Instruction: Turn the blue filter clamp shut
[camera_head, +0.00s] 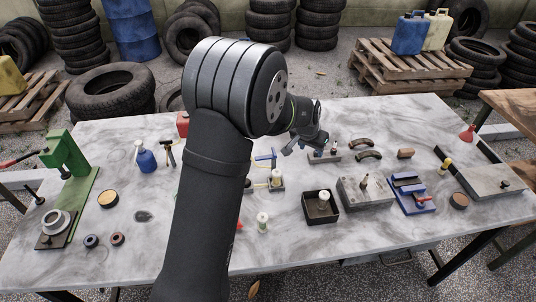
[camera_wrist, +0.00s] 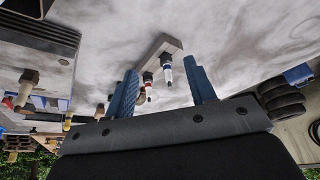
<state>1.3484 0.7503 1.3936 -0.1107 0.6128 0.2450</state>
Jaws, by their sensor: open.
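My gripper (camera_head: 304,147) is open, low over the back middle of the table. Its two blue fingers show apart in the wrist view (camera_wrist: 161,68), with nothing held. Beyond and between them is a grey block (camera_wrist: 160,48) bearing small upright fittings, one with a red band (camera_wrist: 148,79) and one with a blue band (camera_wrist: 167,70). In the head view the block (camera_head: 331,157) is partly hidden by my gripper. I cannot tell which blue part is the filter clamp.
The marble table (camera_head: 330,250) also holds a blue device with a red handle (camera_head: 410,192), a grey block (camera_head: 365,190), a dark open box (camera_head: 320,206), two curved brown handles (camera_head: 368,155) and a green press (camera_head: 68,165). The front middle is mostly clear.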

